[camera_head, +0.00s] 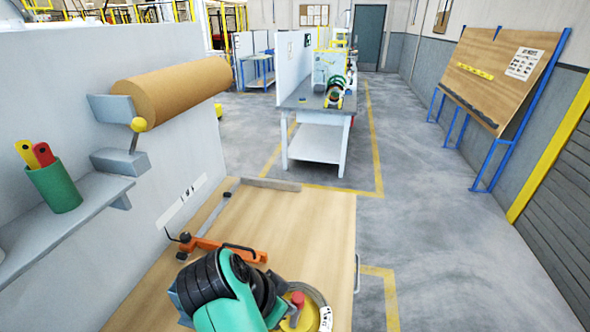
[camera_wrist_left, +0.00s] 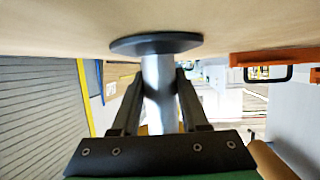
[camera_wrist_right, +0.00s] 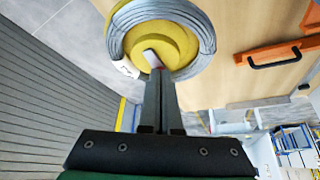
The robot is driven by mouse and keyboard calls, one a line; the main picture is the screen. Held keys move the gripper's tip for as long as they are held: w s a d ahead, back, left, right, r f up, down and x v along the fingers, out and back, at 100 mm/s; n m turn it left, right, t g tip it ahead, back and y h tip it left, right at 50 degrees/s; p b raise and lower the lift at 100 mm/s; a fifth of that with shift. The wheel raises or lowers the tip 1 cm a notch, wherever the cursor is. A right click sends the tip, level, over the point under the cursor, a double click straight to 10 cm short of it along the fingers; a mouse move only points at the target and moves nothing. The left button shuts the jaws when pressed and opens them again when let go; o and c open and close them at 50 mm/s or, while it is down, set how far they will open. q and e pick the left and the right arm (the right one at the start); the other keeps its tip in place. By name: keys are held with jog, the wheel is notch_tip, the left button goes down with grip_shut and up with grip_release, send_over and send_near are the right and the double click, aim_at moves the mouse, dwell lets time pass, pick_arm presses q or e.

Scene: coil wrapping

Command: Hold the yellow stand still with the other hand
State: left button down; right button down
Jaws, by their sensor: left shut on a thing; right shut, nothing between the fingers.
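The yellow stand (camera_wrist_right: 160,46) shows in the right wrist view, with a grey coil (camera_wrist_right: 200,45) lying around it. A pale post stands at its middle. Part of the yellow stand (camera_head: 313,322) also shows at the bottom of the head view, beside my arms. My right gripper (camera_wrist_right: 160,76) is shut and empty, its tips close to the yellow middle; I cannot tell whether they touch it. My left gripper (camera_wrist_left: 159,80) is shut on a grey post (camera_wrist_left: 158,92) with a black disc (camera_wrist_left: 156,43) at its end against the table.
The wooden table (camera_head: 300,215) is clear at its far right. An orange tool with a black handle (camera_head: 222,248) and a grey bar (camera_head: 270,184) lie on it. A brown roll (camera_head: 175,90) and a green cup (camera_head: 55,186) are at the left wall.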

pick_arm(q)
jog(key=shift+f, duration=0.15)
pick_arm(e)
jog(key=shift+s+a, duration=0.15)
notch_tip(320, 180, up, 6)
dwell(0.3)
pick_arm(q)
jog(key=shift+c, duration=1.7)
grip_release()
jog(key=shift+s, duration=0.15)
